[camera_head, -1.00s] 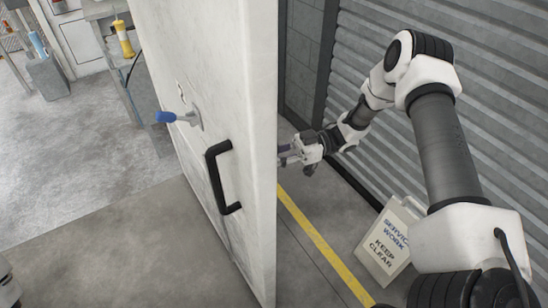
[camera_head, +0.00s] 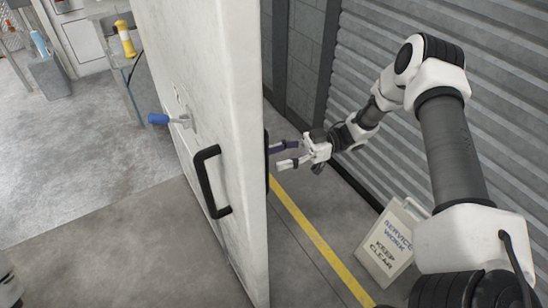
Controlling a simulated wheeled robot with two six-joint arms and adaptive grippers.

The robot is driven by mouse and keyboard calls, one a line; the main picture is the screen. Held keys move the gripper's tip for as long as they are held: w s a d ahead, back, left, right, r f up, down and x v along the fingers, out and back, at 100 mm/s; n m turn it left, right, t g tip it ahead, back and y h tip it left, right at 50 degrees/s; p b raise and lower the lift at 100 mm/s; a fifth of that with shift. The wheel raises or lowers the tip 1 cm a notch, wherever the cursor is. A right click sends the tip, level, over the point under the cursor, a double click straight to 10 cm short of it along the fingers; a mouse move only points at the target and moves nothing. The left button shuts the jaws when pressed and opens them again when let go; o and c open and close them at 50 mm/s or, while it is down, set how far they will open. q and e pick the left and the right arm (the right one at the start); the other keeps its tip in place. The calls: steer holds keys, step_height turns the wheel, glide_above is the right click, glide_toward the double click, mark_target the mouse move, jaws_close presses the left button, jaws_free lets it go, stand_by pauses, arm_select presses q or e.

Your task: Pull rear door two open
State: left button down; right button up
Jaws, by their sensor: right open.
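The white door (camera_head: 200,75) stands ajar and edge-on near the middle, swung out from the right-hand wall side. Its left face carries a black pull handle (camera_head: 207,182) and a blue-tipped lever (camera_head: 160,119). A sliver of black handle (camera_head: 267,160) shows past the edge on its right face. My right gripper (camera_head: 282,156) is on the right side of the door, its two fingers apart and pointing left toward that sliver. Nothing shows between the fingers; whether they touch the door is unclear. My left gripper is out of view.
A corrugated metal wall (camera_head: 480,110) runs close along the right, behind my right arm. A "Service work keep clear" sign (camera_head: 388,240) stands on the floor beside a yellow line (camera_head: 315,235). A bench with a yellow bottle (camera_head: 125,40) is at the back left. Floor left of the door is clear.

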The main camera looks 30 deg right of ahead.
steer(key=s+d, duration=0.1)
steer(key=d, duration=0.9)
steer(key=shift+s, duration=0.25)
steer(key=shift+d, duration=0.1)
